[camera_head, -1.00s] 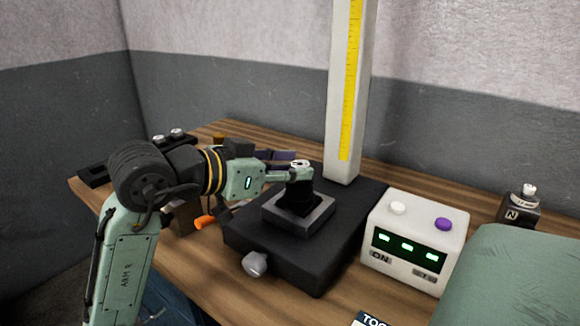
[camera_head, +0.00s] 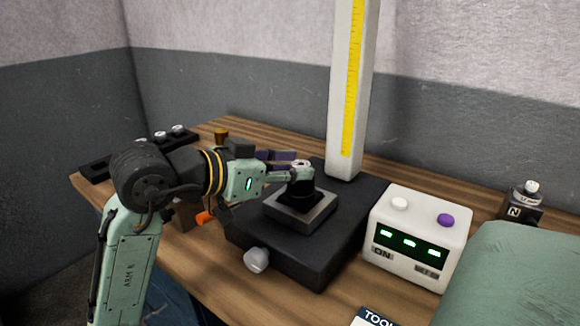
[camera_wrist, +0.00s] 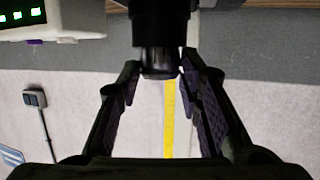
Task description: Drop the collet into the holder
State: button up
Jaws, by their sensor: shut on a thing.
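The holder (camera_head: 298,190) is a black upright cylinder on a square grey block on the dark base of the measuring stand. The collet (camera_head: 302,164) is a small pale metal piece at my fingertips, directly above the holder. My gripper (camera_head: 300,173) reaches in from the left and is shut on the collet. The wrist view is upside down. There the collet (camera_wrist: 160,62) is a shiny dark metal cylinder between the fingertips, in line with the black holder (camera_wrist: 160,22). How far it sits inside the holder is hidden.
A tall white column (camera_head: 345,95) with a yellow scale stands behind the holder. A white control box (camera_head: 415,238) with green displays is to the right. A black rack (camera_head: 95,168) with small pale pieces lies at the back left.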

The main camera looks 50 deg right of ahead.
jog(key=o, duration=1.3)
jog(key=v, duration=1.2)
